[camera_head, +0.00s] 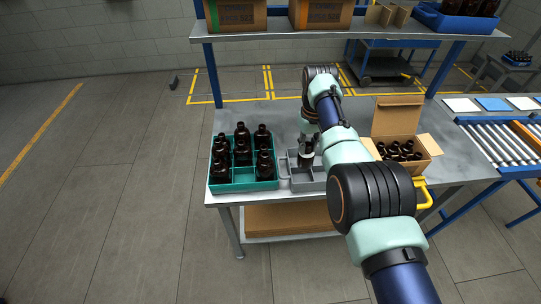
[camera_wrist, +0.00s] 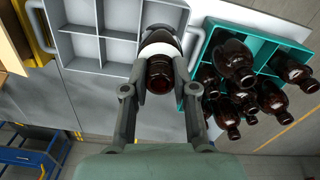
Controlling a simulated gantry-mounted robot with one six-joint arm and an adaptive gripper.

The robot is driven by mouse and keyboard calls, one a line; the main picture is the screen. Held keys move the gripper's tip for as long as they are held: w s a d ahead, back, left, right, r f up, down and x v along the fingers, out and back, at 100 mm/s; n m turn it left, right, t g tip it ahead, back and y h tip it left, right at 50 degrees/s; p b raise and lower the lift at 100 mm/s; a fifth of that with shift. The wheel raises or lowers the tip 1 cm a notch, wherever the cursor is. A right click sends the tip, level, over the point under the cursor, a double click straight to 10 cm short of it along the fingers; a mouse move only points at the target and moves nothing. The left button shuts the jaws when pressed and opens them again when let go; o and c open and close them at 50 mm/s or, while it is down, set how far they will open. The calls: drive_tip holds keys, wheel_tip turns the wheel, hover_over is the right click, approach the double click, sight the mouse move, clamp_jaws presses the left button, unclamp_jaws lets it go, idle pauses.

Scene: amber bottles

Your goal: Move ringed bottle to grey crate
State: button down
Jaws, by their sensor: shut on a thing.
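The ringed bottle is dark amber with a white band; it shows in the wrist view (camera_wrist: 160,48) and in the head view (camera_head: 306,158). My gripper (camera_wrist: 160,84) is shut on it, one finger on each side near its neck. The grey crate (camera_head: 285,168) stands on the table below the bottle; in the wrist view the crate (camera_wrist: 97,68) shows several empty compartments. The bottle is at the crate's side nearest the teal crate. I cannot tell whether its base is inside a compartment or above it. My arm hides the crate's right part in the head view.
A teal crate (camera_head: 243,187) with several amber bottles stands close to the left of the grey crate, with a bare compartment at its front. An open cardboard box (camera_head: 418,162) of bottles is on the right. A shelf (camera_head: 290,37) with boxes spans above the table's back.

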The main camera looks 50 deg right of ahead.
sight(304, 166)
drive_tip(key=shift+s+a+f, duration=0.1)
drive_tip(key=shift+f, duration=0.1)
wheel_tip(304, 166, down, 7)
drive_tip(key=b, duration=0.6)
drive_tip(key=shift+r, duration=0.1)
idle(0.5)
drive_tip(key=shift+f+b, duration=1.45)
drive_tip(key=shift+b, duration=0.15)
drive_tip(key=c, duration=0.8)
unclamp_jaws()
wheel_tip(304, 166, up, 8)
drive_tip(key=shift+f, duration=0.2)
